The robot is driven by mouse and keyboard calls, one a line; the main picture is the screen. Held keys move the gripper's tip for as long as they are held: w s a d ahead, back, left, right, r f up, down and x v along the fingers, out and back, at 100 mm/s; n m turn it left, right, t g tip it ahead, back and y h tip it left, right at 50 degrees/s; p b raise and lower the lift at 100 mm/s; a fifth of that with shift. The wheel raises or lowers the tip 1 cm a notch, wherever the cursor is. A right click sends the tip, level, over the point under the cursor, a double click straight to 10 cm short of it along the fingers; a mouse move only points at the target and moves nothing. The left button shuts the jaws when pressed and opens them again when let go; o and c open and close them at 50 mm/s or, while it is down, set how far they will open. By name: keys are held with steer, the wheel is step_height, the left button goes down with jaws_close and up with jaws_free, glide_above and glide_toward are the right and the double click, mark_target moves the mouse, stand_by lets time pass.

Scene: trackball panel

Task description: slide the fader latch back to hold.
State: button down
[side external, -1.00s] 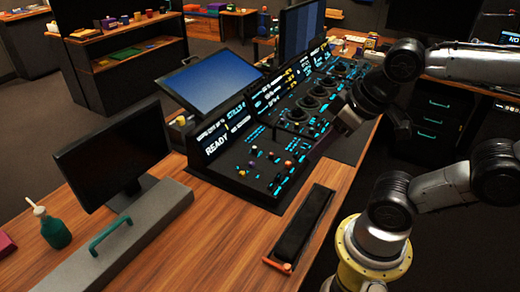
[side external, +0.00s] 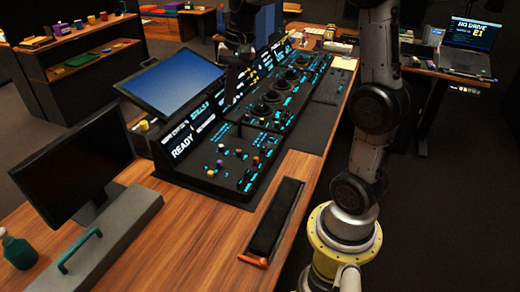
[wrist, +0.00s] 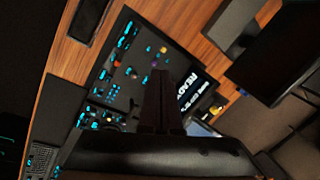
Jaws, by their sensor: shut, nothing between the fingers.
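The black control panel (side external: 235,165) stands on the wooden desk, with coloured knobs, several dials and cyan-lit markings. It also shows in the wrist view (wrist: 125,75). I cannot pick out the fader latch for certain among the small controls, nor tell its position. My gripper (side external: 240,124) is dark and hangs over the panel near its READY display in the side view. In the wrist view its fingers (wrist: 160,82) are together, empty, and point across the panel toward the coloured knobs. They hide part of the panel. Contact with the panel cannot be told.
A long black tray (side external: 274,220) with an orange end piece (side external: 252,261) lies on the desk in front. A tilted blue screen (side external: 172,82) stands behind the panel. A dark monitor (side external: 72,165), a grey block with a green handle (side external: 75,250) and a green bottle (side external: 18,250) are left.

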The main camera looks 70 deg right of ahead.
steer(key=w+d+f+m+g+y, duration=0.15)
steer(key=d+f+m, duration=0.25)
steer(key=d+f, duration=0.6)
steer(key=m+y, duration=0.1)
steer(key=m, duration=0.1)
glide_above(260, 157)
steer(key=d, duration=0.4)
step_height(260, 157, down, 8)
steer(key=shift+a+r, duration=0.15)
steer(key=shift+a, duration=0.1)
steer(key=x, duration=1)
steer(key=shift+s+a, duration=0.1)
steer(key=shift+s, duration=0.1)
steer(key=shift+r, duration=0.1)
